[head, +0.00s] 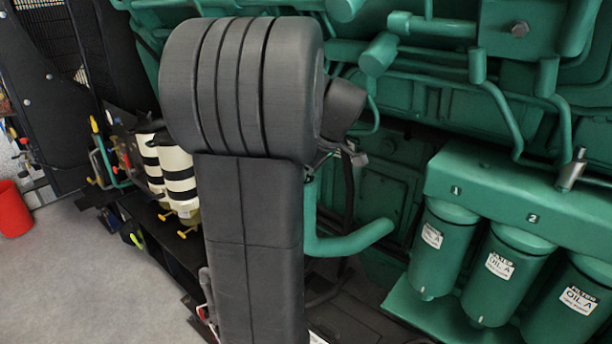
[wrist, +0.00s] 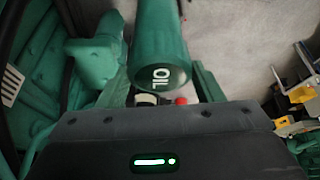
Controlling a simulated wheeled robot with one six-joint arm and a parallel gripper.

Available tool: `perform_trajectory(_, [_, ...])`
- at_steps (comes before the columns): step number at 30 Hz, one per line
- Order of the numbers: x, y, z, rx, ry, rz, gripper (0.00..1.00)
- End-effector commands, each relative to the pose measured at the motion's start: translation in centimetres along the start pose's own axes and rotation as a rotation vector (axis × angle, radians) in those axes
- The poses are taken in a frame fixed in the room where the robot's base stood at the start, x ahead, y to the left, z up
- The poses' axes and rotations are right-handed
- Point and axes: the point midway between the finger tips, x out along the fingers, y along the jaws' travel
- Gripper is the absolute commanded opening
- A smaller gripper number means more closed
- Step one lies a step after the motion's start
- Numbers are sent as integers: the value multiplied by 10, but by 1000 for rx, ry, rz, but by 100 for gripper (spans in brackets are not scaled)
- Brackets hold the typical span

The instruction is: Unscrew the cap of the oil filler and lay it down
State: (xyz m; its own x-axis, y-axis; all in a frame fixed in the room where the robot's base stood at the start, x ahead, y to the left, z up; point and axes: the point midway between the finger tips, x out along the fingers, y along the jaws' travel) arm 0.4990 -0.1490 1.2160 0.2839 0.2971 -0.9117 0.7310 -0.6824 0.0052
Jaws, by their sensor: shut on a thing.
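The grip contact is largely hidden by the gripper body, and I cannot tell whether the cap is loose. In the head view my arm hides the gripper and the cap.
Green oil filters (head: 512,262) stand under a header at the right. A curved teal pipe (head: 345,240) is beside my arm. Black-and-cream cylinders (head: 178,175) stand at the left. A red bucket (head: 13,208) stands on the grey floor (head: 80,270), which has open room.

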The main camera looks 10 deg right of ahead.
Motion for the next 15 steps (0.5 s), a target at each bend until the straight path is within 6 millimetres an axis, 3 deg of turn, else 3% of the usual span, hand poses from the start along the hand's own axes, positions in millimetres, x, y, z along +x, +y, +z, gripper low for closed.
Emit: perform_trajectory(15, [-29, 0, -12, 3, -2, -2, 33])
